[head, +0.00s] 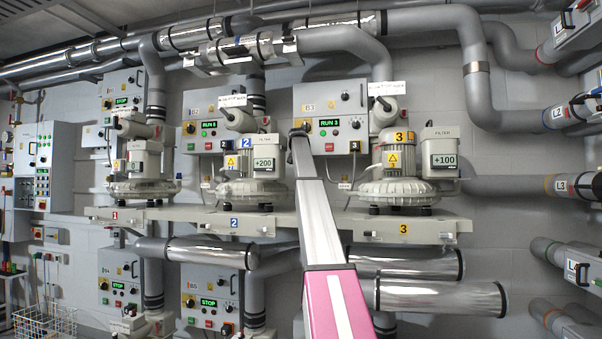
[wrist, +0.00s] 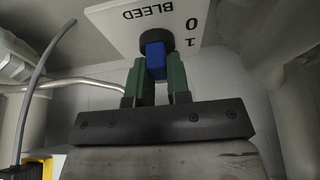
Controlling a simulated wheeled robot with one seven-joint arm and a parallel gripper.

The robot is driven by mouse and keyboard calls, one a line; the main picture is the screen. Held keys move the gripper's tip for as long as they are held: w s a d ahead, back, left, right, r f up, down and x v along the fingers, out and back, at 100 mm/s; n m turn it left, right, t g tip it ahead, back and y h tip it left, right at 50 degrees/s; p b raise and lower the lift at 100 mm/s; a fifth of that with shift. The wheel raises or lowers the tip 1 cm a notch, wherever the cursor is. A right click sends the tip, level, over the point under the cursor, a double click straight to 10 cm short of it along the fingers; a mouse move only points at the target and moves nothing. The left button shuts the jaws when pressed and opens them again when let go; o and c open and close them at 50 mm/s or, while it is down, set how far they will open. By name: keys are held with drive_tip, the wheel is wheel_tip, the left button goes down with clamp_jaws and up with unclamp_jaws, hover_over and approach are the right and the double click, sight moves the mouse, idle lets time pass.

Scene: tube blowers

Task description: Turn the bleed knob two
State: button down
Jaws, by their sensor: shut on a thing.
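In the wrist view, my gripper (wrist: 162,64) has its two green fingers closed about the blue handle (wrist: 155,62) of the bleed knob. The knob's round black base (wrist: 157,39) sits on a white plate (wrist: 125,28) that reads BLEED, upside down, with marks 0 and 1 right of the knob. I cannot tell exactly which mark the handle points to. In the head view, my arm reaches up between blower two (head: 250,190) and blower three (head: 396,182). My gripper and the held knob cannot be made out there.
The blowers stand on a long shelf (head: 330,226) with numbered tags. Control panels with lit displays (head: 330,123) are on the wall behind. Large pipes (head: 430,20) run overhead, and silver pipes (head: 440,297) lie below the shelf. In the wrist view, a grey cable (wrist: 40,80) hangs at left.

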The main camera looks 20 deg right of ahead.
drive_tip(key=c, duration=1.1)
unclamp_jaws()
